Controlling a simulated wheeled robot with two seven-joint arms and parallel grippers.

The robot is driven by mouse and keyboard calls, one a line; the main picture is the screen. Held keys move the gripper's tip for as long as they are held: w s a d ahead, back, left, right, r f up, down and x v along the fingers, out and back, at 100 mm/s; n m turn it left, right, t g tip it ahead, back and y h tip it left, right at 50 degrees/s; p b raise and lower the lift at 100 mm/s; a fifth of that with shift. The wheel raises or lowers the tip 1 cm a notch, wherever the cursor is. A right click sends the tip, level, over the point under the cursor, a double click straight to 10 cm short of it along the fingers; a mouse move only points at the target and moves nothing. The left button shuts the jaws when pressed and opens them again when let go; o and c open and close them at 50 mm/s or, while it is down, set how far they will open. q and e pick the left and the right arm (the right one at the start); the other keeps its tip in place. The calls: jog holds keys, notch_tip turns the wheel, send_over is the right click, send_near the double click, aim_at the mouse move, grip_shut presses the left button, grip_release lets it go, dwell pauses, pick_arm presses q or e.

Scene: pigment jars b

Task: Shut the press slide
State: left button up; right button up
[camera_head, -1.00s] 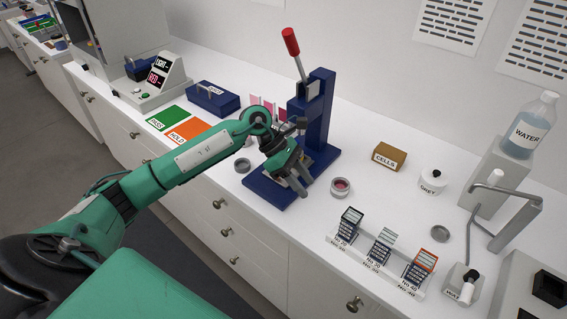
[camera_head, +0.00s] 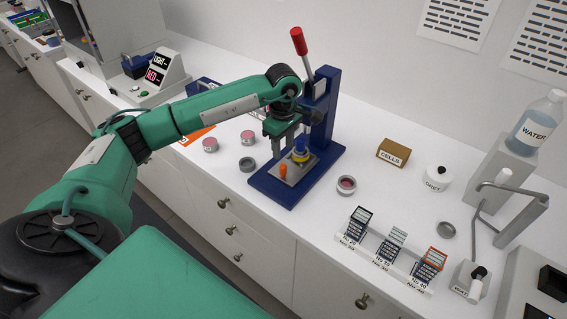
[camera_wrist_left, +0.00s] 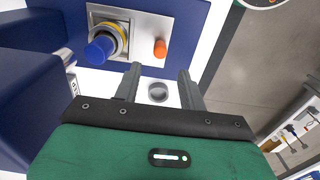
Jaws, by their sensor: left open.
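The blue press (camera_head: 320,108) stands on the white counter, its red-knobbed lever (camera_head: 299,42) up. On its base lies the metal slide (camera_head: 297,166), a plate with an orange knob (camera_head: 283,171) at its front end and a yellow and blue round piece (camera_head: 300,152) on it. The slide plate (camera_wrist_left: 142,22), orange knob (camera_wrist_left: 160,48) and blue-topped piece (camera_wrist_left: 101,48) also show in the left wrist view. My left gripper (camera_head: 288,148) is open and empty, beside and above the slide, not touching the orange knob. Its fingers (camera_wrist_left: 160,80) point toward the press base. My right gripper is out of view.
Two pink-filled jars (camera_head: 210,145) and an empty grey dish (camera_head: 247,164) sit left of the press. Another pink-filled dish (camera_head: 346,185) is close on its right. A rack of labelled cards (camera_head: 385,252) stands at the front right.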

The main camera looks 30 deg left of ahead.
aim_at(283, 165)
pick_arm(q)
notch_tip(283, 165, down, 9)
jog(key=shift+r+p, duration=0.15)
jog(key=shift+p, duration=1.05)
